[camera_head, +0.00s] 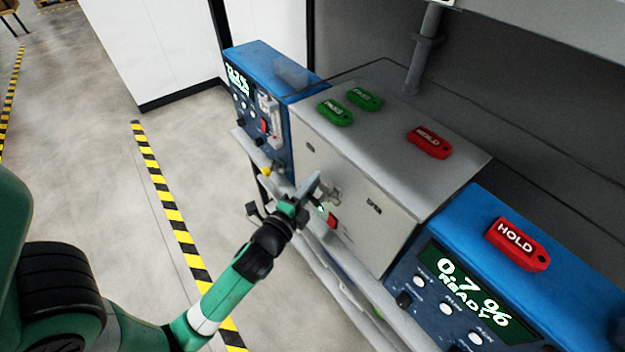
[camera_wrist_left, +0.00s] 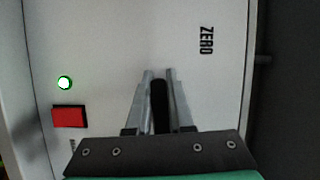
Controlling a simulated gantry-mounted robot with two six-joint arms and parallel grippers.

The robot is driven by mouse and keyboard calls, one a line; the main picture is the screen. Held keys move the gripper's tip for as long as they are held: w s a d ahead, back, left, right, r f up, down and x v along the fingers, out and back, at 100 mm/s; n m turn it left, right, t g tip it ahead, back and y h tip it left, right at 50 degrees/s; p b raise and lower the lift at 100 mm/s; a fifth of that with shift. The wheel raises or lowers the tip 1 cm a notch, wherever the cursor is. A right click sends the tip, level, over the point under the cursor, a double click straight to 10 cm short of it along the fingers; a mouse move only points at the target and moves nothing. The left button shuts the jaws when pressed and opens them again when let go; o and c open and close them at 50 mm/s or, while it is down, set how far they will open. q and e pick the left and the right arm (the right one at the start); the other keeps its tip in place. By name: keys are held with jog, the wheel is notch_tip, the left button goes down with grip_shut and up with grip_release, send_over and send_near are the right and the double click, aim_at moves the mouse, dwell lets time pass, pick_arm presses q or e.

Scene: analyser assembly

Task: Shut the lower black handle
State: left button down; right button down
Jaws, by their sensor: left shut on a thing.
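In the left wrist view a black handle (camera_wrist_left: 160,106) stands out from the pale front panel (camera_wrist_left: 110,40). My left gripper (camera_wrist_left: 159,78) has its two grey fingers shut on it, one on each side. In the head view my left gripper (camera_head: 318,192) is at the front of the grey cabinet (camera_head: 345,188), and the handle is hidden behind the gripper and too small to make out. My right gripper is in neither view.
A red button (camera_wrist_left: 69,116) and a lit green lamp (camera_wrist_left: 65,83) are left of the fingers in the wrist view. Blue analysers (camera_head: 262,68) flank the cabinet. Green tags (camera_head: 334,112) and a red HOLD tag (camera_head: 428,141) lie on top. The floor in front is clear.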

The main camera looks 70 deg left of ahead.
pick_arm(q)
jog(key=w+d+f+n+h+p, duration=0.1)
jog(key=d+f+n+h+p, duration=0.3)
jog(key=n+h+p, duration=0.3)
jog(key=shift+w+d+f+n+g+p, duration=0.15)
jog(key=shift+d+f+n+g+p, duration=0.25)
jog(key=shift+n+p, duration=2.2)
jog(key=shift+d+n+b, duration=0.1)
jog(key=shift+n+b, duration=0.2)
jog(key=shift+b, duration=0.05)
jog(key=c, duration=0.8)
grip_release()
